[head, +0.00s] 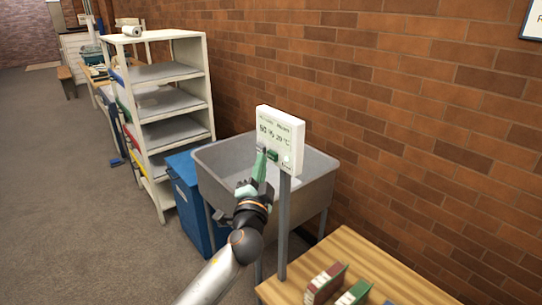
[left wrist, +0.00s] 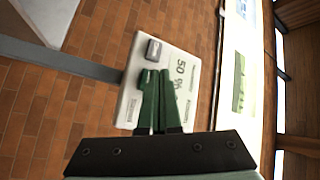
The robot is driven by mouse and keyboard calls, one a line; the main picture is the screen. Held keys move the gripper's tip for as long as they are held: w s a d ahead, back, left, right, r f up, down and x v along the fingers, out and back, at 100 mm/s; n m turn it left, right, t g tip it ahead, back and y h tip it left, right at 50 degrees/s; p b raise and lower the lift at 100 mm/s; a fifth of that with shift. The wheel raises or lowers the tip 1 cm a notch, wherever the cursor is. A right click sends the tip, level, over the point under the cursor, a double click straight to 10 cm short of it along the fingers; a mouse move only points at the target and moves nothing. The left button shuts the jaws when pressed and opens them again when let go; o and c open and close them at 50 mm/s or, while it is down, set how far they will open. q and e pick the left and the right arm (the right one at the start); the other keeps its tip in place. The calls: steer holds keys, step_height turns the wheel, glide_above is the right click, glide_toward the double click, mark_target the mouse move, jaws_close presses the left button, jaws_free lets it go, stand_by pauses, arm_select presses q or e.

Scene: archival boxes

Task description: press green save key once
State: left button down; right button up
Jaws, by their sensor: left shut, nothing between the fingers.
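A white display panel (head: 280,138) on a grey post shows "50 %" and "20 °C"; it also fills the middle of the left wrist view (left wrist: 185,70). On its lower part sit a grey key (head: 262,149) and, to its right, a green key (head: 273,155). My left gripper (head: 261,156) is shut and empty, its green fingertips close to the panel by these keys. Contact cannot be told. My right gripper is not in view.
A grey sink basin (head: 225,152) stands behind the post, against the brick wall. A blue bin (head: 184,200) and a white shelf rack (head: 160,100) are to its left. A wooden table (head: 350,262) with small books is at the front right.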

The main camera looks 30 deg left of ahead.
arm_select(q)
steer(key=shift+s, duration=0.1)
steer(key=s, duration=0.1)
steer(key=s+a, duration=0.1)
steer(key=s, duration=0.1)
steer(key=s+a, duration=0.1)
steer(key=shift+s+p, duration=0.3)
steer(key=shift+f, duration=0.1)
stand_by(0.8)
